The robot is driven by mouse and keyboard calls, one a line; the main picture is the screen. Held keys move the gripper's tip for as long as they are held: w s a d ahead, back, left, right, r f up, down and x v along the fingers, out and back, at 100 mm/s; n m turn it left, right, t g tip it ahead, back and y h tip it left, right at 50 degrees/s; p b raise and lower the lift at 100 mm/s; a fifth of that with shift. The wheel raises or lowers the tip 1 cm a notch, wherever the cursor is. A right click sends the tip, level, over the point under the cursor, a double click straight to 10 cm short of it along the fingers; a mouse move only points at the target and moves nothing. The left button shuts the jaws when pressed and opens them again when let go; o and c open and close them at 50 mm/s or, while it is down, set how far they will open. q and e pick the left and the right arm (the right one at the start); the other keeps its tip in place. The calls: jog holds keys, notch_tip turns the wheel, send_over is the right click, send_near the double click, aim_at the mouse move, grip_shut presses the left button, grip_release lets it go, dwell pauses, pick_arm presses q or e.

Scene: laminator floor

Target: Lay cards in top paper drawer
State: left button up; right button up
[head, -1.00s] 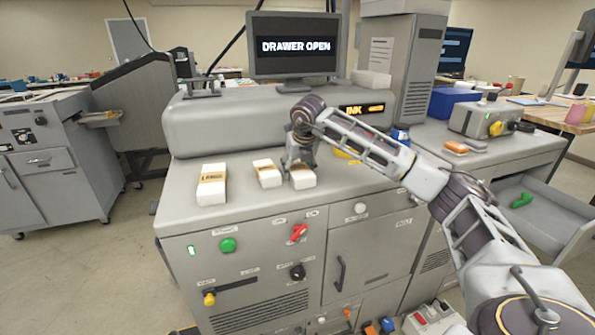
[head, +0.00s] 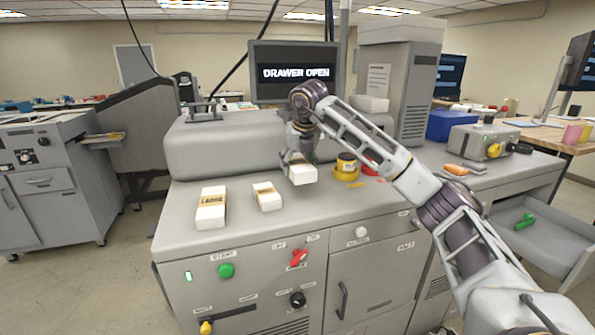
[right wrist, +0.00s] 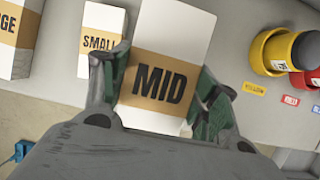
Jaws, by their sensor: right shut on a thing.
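My right gripper (head: 302,158) is shut on the white card pack with a tan band marked MID (right wrist: 160,75). In the head view this pack (head: 303,175) is held just above the machine top. The LARGE pack (head: 211,216) and the SMALL pack (head: 268,204) lie on the machine top to its left. The SMALL pack also shows in the right wrist view (right wrist: 99,58), close beside the left finger. An open drawer (head: 575,252) with a green object in it sticks out at the right. My left gripper is not in view.
A screen (head: 294,73) reads DRAWER OPEN. A yellow cup with a dark top (head: 346,168) stands right of the held pack. The grey machine (head: 190,250) has a green button, a red handle and a closed door. A blue bin (head: 452,125) stands at the back right.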

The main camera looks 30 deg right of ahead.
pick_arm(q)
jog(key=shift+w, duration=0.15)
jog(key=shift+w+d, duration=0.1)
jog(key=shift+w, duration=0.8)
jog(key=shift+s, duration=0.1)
